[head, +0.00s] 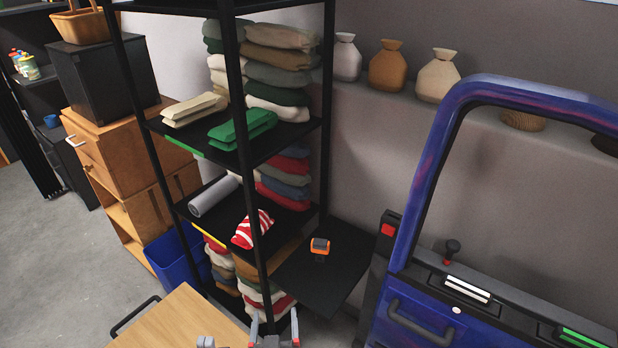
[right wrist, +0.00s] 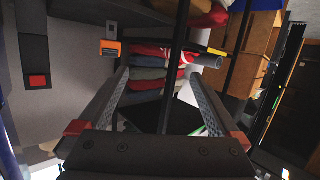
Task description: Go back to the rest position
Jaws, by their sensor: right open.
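My right gripper (head: 274,328) shows at the bottom edge of the head view, in front of the black shelf rack (head: 240,95). In the right wrist view my right gripper (right wrist: 158,72) has its two fingers spread apart, with nothing held between them. Folded cloths on the rack show beyond the fingertips. A small grey part of my left gripper (head: 205,342) shows at the bottom edge, left of the right one. Its fingers are mostly cut off. The blue car door (head: 420,318) stands at the right, apart from both grippers.
A wooden table top (head: 185,322) lies at the bottom left. An orange and black device (head: 320,246) sits on a low black shelf (head: 318,278). A blue bin (head: 170,262) stands left of the rack. Grey floor (head: 45,250) is open at the far left.

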